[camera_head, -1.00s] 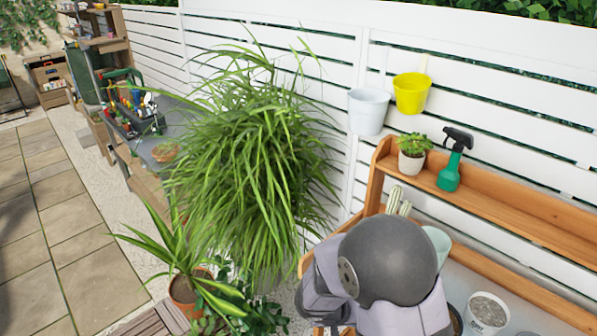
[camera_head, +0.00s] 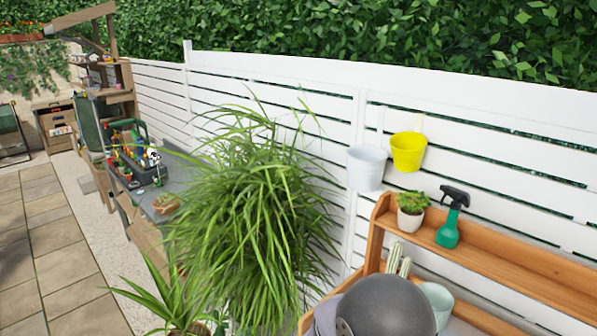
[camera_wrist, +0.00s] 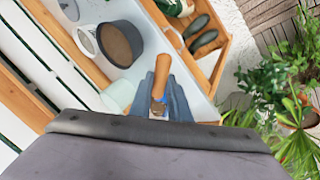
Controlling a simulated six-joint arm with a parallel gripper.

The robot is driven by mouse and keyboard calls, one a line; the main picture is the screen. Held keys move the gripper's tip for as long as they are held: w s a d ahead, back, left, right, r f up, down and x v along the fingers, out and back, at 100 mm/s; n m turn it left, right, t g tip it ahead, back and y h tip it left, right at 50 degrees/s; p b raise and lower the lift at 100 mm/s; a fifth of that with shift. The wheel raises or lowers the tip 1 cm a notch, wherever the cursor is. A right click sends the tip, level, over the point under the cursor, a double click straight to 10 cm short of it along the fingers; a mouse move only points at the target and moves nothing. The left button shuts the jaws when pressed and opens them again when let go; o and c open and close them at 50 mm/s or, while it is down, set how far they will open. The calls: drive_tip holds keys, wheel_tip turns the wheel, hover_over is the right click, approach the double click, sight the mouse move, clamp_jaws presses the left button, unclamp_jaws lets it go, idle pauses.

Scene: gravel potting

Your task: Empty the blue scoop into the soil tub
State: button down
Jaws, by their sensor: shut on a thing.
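In the wrist view my gripper (camera_wrist: 161,108) is shut around the neck of a tool with an orange-brown wooden handle (camera_wrist: 162,72). Blue-grey surfaces flank the neck; I cannot tell clearly which belong to the fingers and which to the blue scoop. The scoop's bowl and any load in it cannot be made out. A dark grey tub (camera_wrist: 139,42) with brown soil stands on the pale bench top, up and left of the handle and apart from it. The head view shows neither gripper, scoop nor tub.
A pale green pot (camera_wrist: 119,95) stands left of my gripper. A white-rimmed pot (camera_wrist: 86,41) sits beside the tub. A wooden tray (camera_wrist: 220,62) with dark objects lies to the right. The head view shows a shelf with a green spray bottle (camera_head: 449,232) and a large grassy plant (camera_head: 255,200).

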wheel_tip(320, 180, down, 6)
drive_tip(key=b, duration=0.9)
drive_tip(key=shift+w+a, duration=0.1)
